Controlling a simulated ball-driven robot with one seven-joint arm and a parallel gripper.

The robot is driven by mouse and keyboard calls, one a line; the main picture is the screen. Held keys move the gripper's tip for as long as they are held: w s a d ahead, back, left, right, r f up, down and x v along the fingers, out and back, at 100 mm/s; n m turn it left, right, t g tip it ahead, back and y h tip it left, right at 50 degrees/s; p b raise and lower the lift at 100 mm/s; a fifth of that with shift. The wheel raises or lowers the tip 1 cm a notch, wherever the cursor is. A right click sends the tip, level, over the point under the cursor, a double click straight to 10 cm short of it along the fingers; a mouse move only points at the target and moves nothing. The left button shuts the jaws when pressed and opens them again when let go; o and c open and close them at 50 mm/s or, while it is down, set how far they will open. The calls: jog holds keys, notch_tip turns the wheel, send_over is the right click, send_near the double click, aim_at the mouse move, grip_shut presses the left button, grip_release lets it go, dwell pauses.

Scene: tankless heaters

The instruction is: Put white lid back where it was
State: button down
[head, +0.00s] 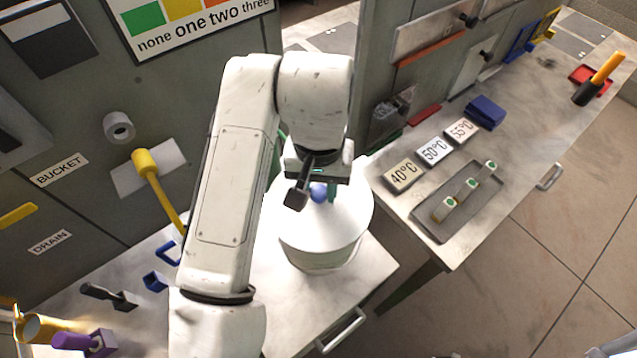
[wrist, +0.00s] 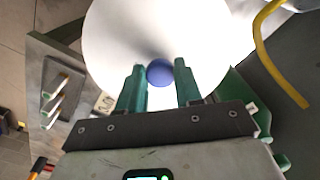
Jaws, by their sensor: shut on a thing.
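The white lid (head: 322,228) is a broad disc with a round blue knob (head: 319,192) at its middle. My gripper (head: 322,187) is over the lid and shut on the knob. In the wrist view, the green fingers of my gripper (wrist: 160,80) stand on either side of the blue knob (wrist: 160,72), and the lid (wrist: 205,40) fills the area beyond. A pale round pot (head: 322,262) stands directly under the lid on a counter. I cannot tell whether the lid rests on the pot's rim or hangs slightly above it.
The counter (head: 372,275) has bare space right of the pot. Rightward, another counter holds a metal tray (head: 458,203) with several small pieces, temperature signs (head: 433,150) and a blue box (head: 485,112). A yellow-handled tool (head: 160,190) stands left of my arm.

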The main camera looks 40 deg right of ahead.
aim_at(319, 193)
jog(key=shift+f+b, duration=0.35)
jog(key=shift+f, duration=0.1)
jog(key=c, duration=0.7)
grip_release()
jog(key=shift+r, duration=0.1)
notch_tip(319, 193, up, 11)
jog(key=shift+f+p, duration=0.15)
jog(key=shift+p, duration=0.2)
